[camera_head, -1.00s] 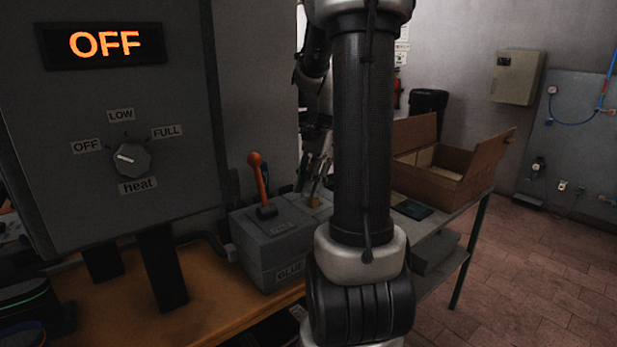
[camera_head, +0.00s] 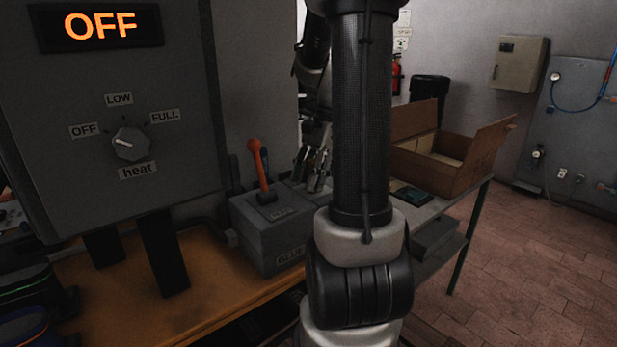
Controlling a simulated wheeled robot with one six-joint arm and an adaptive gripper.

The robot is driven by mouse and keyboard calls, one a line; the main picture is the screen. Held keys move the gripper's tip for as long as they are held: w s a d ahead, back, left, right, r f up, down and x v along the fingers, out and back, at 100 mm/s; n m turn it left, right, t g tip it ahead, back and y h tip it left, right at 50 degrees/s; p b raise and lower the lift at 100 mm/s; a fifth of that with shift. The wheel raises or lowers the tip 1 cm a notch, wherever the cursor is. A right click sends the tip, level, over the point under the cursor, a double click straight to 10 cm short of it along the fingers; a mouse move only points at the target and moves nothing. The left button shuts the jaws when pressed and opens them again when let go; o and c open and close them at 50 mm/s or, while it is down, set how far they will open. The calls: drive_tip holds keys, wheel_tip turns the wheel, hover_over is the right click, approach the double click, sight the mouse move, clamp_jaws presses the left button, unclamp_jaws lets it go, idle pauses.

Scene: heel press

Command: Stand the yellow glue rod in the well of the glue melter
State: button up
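The glue melter (camera_head: 272,236) is a grey box with a GLUE label on its front, standing on the orange-brown bench. A red-orange lever (camera_head: 260,165) rises from its top. The well cannot be made out; the melter's right side is partly covered by my arm. Behind the melter, narrow metallic and greenish finger-like parts (camera_head: 313,170) show beside my arm. My wrist is mostly hidden behind the upright dark arm link. I cannot clearly make out the yellow glue rod.
A large grey control panel (camera_head: 95,190) stands at the left, with an OFF display (camera_head: 99,25) and a heat knob (camera_head: 131,144). An open cardboard box (camera_head: 470,165) sits on the grey table at the right. The tiled floor to the right is free.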

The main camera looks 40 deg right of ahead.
drive_tip(key=shift+r, duration=0.1)
drive_tip(key=v, duration=1.1)
drive_tip(key=shift+d+r, duration=0.15)
drive_tip(key=shift+r, duration=0.25)
idle(0.4)
